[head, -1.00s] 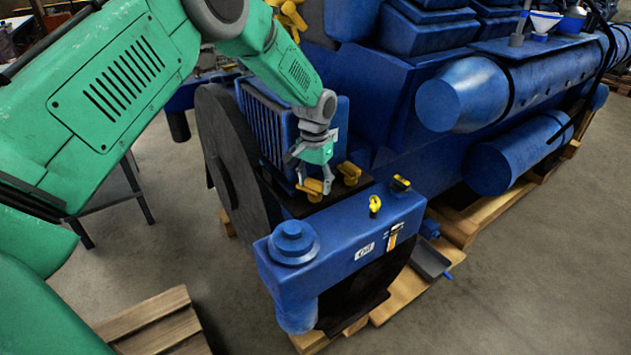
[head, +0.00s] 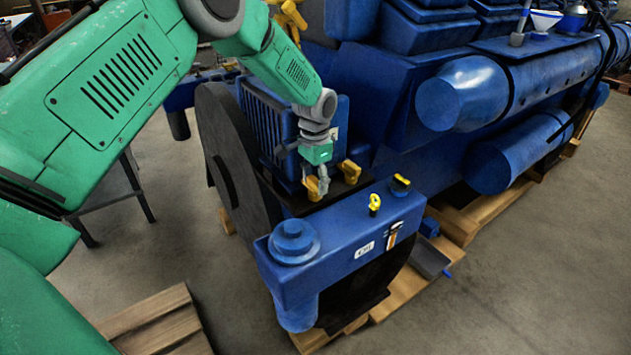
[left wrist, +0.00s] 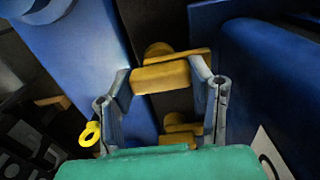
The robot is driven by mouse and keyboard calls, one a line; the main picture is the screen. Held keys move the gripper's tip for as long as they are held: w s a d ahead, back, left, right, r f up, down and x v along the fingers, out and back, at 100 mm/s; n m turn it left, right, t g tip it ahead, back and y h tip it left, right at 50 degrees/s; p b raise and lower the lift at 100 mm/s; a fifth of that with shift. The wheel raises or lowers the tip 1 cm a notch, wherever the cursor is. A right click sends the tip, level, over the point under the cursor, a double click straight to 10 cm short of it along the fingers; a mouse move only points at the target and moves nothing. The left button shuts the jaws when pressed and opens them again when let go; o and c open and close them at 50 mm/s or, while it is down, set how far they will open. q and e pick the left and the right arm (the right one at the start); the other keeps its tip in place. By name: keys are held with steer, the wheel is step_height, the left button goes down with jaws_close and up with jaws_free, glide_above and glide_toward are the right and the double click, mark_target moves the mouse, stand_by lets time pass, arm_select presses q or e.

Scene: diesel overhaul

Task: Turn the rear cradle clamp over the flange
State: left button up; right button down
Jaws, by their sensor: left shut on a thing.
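Two yellow cradle clamps sit on the black plate beside the blue finned block (head: 268,130). My left gripper (head: 323,184) is over the nearer left clamp (head: 313,190). In the left wrist view the fingers (left wrist: 162,92) are on either side of that clamp's yellow bar (left wrist: 160,77), gripping it. The second clamp (head: 349,171) stands just to the right, free of the gripper; it also shows below the held one in the left wrist view (left wrist: 180,129). The flange under the held clamp is mostly hidden. My right gripper is out of view.
A blue tank (head: 345,245) with a round cap (head: 293,236), a yellow ring (head: 374,203) and a black-and-yellow cap (head: 400,184) lies just in front. The large blue engine (head: 400,120) rises behind. A wooden pallet (head: 155,325) lies at lower left. Floor at right is clear.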

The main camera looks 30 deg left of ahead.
mark_target(315, 179)
arm_select(q)
steer(key=shift+w+r, duration=0.15)
steer(key=shift+w, duration=0.05)
steer(key=o, duration=1.2)
steer(key=shift+c, duration=0.2)
steer(key=shift+a, duration=0.1)
step_height(315, 179, up, 12)
steer(key=shift+f, duration=0.25)
